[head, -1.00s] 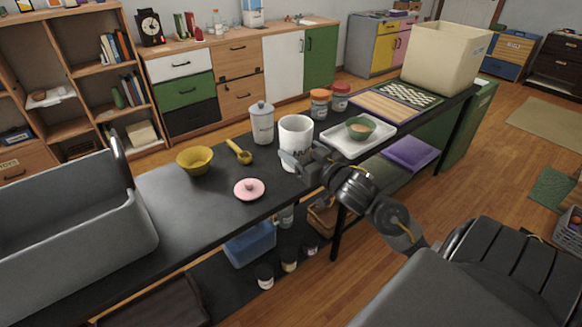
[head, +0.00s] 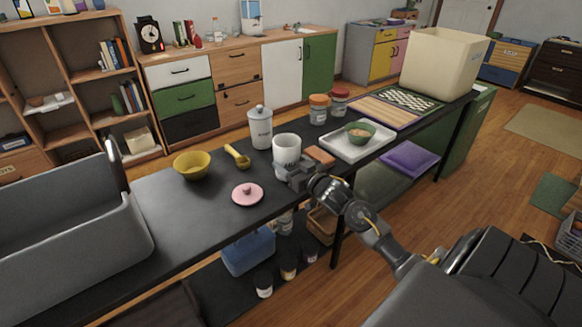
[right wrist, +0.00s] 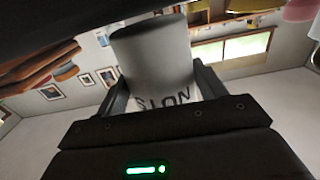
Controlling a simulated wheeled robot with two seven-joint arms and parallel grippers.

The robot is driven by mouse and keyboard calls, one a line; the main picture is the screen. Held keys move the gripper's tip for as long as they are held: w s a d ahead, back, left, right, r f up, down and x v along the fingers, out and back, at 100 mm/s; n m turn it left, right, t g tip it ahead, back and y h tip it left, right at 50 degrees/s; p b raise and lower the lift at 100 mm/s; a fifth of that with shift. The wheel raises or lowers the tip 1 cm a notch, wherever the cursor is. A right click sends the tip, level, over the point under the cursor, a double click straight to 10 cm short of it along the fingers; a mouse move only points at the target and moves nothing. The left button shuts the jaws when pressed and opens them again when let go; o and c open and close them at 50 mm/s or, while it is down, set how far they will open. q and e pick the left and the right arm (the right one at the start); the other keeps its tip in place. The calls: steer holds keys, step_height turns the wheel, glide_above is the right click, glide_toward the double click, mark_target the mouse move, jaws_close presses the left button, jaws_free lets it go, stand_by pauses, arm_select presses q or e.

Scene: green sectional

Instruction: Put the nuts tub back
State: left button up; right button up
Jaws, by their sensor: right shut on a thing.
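The nuts tub (head: 286,145) is a white, open-topped cylinder with dark lettering on its side. It is upright at the middle of the black table (head: 140,205). My right gripper (head: 290,173) is shut on its near side. I cannot tell whether its base touches the table. A pink lid with a knob (head: 247,196) lies on the table to the left of the tub. My left gripper is not in view.
A lidded white canister (head: 260,130) stands just left of the tub. A yellow bowl (head: 192,166) and yellow scoop (head: 238,156) lie further left. An orange-brown block (head: 320,156) and a white tray (head: 339,146) with a green bowl (head: 360,133) are at right. Bare tabletop lies around the lid.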

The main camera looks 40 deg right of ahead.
steer(key=shift+f, duration=0.5)
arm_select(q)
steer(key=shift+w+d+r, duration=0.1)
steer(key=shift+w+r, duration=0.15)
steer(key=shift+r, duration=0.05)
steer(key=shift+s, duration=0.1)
arm_select(e)
steer(key=o, duration=1.2)
steer(key=shift+f, duration=0.1)
